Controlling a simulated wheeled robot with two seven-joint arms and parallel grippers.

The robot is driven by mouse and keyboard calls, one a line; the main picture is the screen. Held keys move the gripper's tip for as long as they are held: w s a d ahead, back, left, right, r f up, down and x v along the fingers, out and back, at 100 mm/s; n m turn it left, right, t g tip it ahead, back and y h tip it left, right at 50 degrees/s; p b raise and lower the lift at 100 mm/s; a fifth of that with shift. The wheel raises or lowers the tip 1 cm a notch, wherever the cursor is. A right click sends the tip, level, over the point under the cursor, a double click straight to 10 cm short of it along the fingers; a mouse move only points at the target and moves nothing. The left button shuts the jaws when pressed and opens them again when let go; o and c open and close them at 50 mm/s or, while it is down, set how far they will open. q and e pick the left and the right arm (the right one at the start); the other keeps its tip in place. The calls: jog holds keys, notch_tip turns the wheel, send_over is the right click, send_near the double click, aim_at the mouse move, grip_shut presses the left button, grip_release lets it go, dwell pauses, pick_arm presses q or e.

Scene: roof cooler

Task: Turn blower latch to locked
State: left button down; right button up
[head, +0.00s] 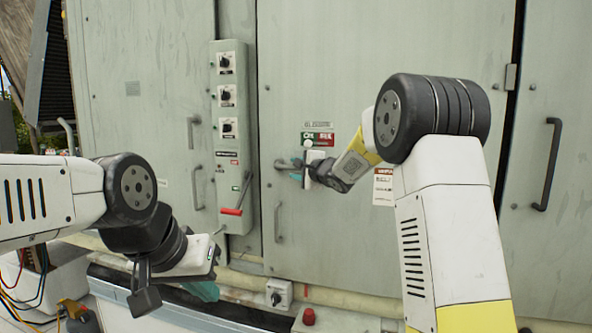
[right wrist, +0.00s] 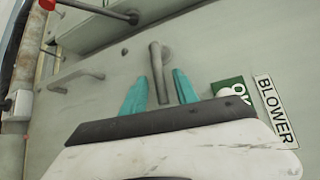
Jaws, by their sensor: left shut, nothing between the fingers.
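The blower latch is a grey lever (head: 284,165) on the middle cabinet door. In the head view it lies roughly horizontal, left of the right gripper. In the right wrist view the lever (right wrist: 158,75) stands between the two teal fingers. My right gripper (head: 298,170) is open around it, with a finger on each side and narrow gaps (right wrist: 160,88). A green OK label (right wrist: 232,95) and a white BLOWER label (right wrist: 275,108) sit beside the latch. My left gripper (head: 205,291) is shut and empty, low at the left, apart from the cabinet panel.
A switch panel (head: 229,90) with several black knobs and a red-handled lever (head: 232,211) is left of the latch. Vertical door handles stand at left (head: 195,187) and right (head: 549,165). A yellowish pipe (head: 335,298) runs along the cabinet's base.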

grip_shut()
dwell(1.3)
